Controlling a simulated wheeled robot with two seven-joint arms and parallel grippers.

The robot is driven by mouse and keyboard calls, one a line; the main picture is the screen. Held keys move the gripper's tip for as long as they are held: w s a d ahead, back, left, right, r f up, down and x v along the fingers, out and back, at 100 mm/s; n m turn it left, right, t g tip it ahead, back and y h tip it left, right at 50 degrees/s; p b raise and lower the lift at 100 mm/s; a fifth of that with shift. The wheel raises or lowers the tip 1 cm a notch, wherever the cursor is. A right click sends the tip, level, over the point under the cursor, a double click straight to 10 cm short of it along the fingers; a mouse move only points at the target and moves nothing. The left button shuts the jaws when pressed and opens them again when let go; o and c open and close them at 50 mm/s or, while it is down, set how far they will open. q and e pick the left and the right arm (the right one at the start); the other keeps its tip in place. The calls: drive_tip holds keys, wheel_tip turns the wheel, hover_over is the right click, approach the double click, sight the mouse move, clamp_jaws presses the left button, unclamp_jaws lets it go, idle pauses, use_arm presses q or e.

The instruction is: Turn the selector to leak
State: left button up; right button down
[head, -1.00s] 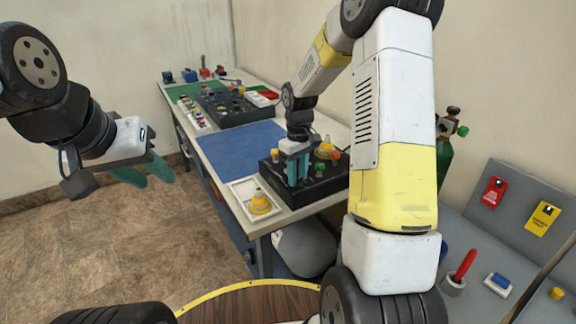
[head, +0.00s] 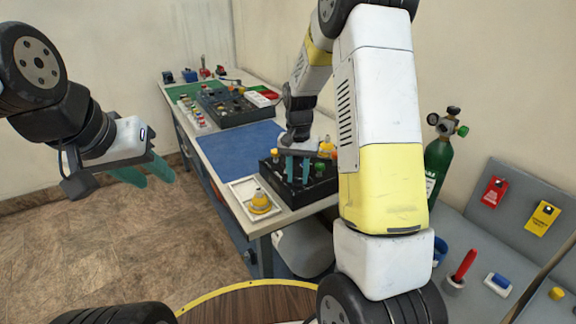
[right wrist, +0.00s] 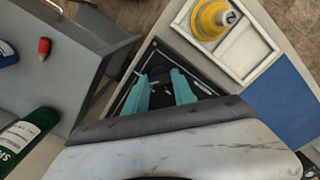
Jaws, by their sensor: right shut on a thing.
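The black trainer box (head: 287,199) stands on the near end of the bench with small coloured knobs on top. My right gripper (head: 297,180) points down onto it. In the right wrist view its two teal fingers (right wrist: 160,92) stand a little apart, shut on a dark part of the box that I take for the selector (right wrist: 160,73). The selector's pointer and markings are too small and hidden to read. My left gripper (head: 146,175) is open and empty in the air, left of the bench.
A white tray (head: 241,189) with a yellow cone-shaped piece (head: 261,202) sits left of the box. A blue mat (head: 238,150) lies behind. A green gas cylinder (head: 438,160) stands to the right, near grey panels with red and yellow tags.

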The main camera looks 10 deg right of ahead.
drive_tip(key=shift+w+m, duration=0.1)
drive_tip(key=shift+m, duration=1.6)
drive_tip(key=c, duration=1)
unclamp_jaws()
drive_tip(key=shift+c, duration=0.2)
drive_tip(key=shift+r, duration=0.1)
wheel_tip(320, 180, up, 8)
drive_tip(key=shift+f, duration=0.25)
drive_tip(key=shift+r, duration=0.1)
